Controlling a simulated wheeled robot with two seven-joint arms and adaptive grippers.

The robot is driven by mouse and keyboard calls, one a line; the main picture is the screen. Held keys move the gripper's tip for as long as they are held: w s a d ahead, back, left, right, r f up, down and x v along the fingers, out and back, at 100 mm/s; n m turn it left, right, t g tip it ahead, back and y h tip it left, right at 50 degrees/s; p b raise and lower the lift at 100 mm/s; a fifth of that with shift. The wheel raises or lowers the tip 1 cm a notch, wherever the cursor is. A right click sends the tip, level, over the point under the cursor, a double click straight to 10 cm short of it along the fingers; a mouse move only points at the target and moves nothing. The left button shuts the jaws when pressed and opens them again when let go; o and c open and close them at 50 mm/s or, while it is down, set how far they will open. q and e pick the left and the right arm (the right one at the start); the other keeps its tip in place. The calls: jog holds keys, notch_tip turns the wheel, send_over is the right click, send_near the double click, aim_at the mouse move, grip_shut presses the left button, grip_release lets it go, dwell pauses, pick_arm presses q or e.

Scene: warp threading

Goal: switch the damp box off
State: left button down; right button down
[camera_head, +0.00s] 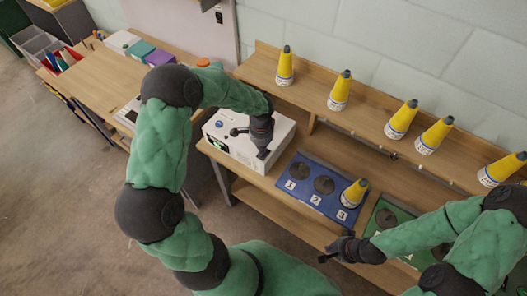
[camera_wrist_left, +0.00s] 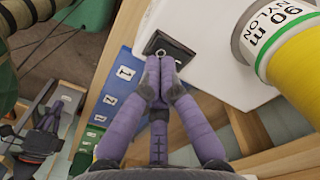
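The damp box, a white case (camera_head: 278,131), stands on the bench in the head view, with a small green display (camera_head: 216,145) and a blue knob on its front. Its white top (camera_wrist_left: 215,75) fills the upper middle of the left wrist view. A black switch plate (camera_wrist_left: 153,43) with a small metal lever sits there. My left gripper (camera_head: 262,154) is over the box's right end. In the wrist view its purple fingertips (camera_wrist_left: 160,68) are together, right at the lever; I cannot tell whether they touch it. My right gripper (camera_head: 328,257) is away, near the bench front; its finger opening is unclear.
A blue board (camera_head: 300,193) with numbered spots lies right of the box, one yellow cone (camera_head: 353,194) on it. A green board (camera_head: 385,220) lies further right. Several yellow cones stand on the back shelf (camera_head: 310,95). A large yellow spool (camera_wrist_left: 292,55) looms beside the left gripper.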

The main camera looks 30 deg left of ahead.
pick_arm(q)
jog(key=shift+f+b, duration=0.95)
jog(key=shift+f, duration=0.3)
dwell(0.8)
jog(key=shift+r, duration=0.15)
jog(key=shift+r+p, duration=2.5)
jog(key=shift+r, duration=0.9)
